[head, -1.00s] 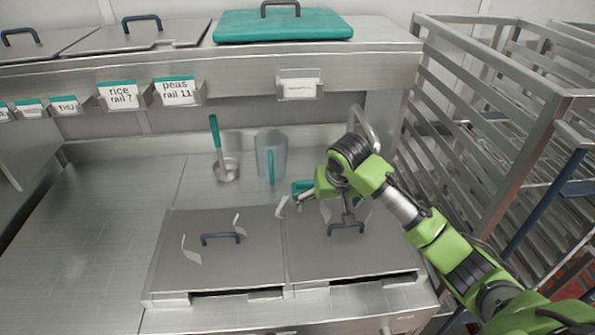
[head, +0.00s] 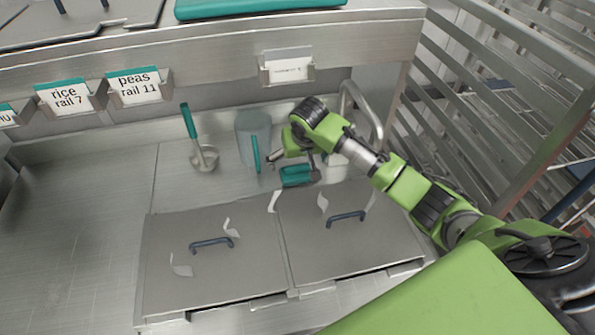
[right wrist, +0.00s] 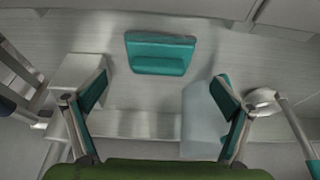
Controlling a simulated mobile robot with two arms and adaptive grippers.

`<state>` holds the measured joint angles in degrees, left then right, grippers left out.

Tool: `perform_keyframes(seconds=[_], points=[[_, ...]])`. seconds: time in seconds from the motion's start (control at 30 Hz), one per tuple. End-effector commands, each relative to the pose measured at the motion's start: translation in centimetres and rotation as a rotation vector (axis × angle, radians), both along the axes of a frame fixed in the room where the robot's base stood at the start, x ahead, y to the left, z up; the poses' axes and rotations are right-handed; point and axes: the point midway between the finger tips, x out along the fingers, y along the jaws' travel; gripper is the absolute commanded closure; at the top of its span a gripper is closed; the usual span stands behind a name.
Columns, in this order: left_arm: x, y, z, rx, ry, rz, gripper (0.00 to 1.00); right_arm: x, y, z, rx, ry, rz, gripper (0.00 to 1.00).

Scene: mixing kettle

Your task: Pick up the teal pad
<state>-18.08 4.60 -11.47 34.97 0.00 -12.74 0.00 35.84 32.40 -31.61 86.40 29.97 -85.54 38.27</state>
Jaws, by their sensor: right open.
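The teal pad (head: 297,175) lies on the steel counter behind the lidded wells, just below my right gripper in the head view. In the right wrist view the teal pad (right wrist: 160,53) lies flat ahead of the fingers, roughly centred between them and whole in sight. My right gripper (right wrist: 160,85) is open and empty, its fingers spread to either side. In the head view my right gripper (head: 294,164) hangs close above the pad, not visibly holding it. My left gripper is not in view.
A clear jug (head: 253,138) with a teal handle and a ladle (head: 205,157) stand left of the gripper. A curved metal pipe (head: 372,112) rises at the right. Two lids with dark handles (head: 211,244) lie in front. A metal rack (head: 490,120) stands right.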

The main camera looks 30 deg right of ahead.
Motion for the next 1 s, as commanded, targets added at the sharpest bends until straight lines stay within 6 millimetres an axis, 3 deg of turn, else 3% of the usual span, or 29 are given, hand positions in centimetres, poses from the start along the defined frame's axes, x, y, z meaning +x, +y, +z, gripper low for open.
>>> perform_keyframes(seconds=[0.23,0.5,0.8,0.97,1.0], points=[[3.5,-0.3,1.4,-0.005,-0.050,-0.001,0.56,0.6,-0.3,-1.7,-0.001,0.004,-0.001,0.04],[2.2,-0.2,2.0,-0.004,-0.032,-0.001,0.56,1.8,-0.7,-4.8,-0.001,0.001,0.001,0.04],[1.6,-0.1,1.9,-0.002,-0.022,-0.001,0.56,2.0,-0.7,-5.2,-0.001,-0.001,0.001,0.04],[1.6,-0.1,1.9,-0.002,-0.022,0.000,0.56,2.0,-0.7,-5.2,-0.001,-0.001,0.001,0.45],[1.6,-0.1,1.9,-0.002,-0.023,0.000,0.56,2.0,-0.7,-5.2,-0.001,-0.001,0.001,0.45]])
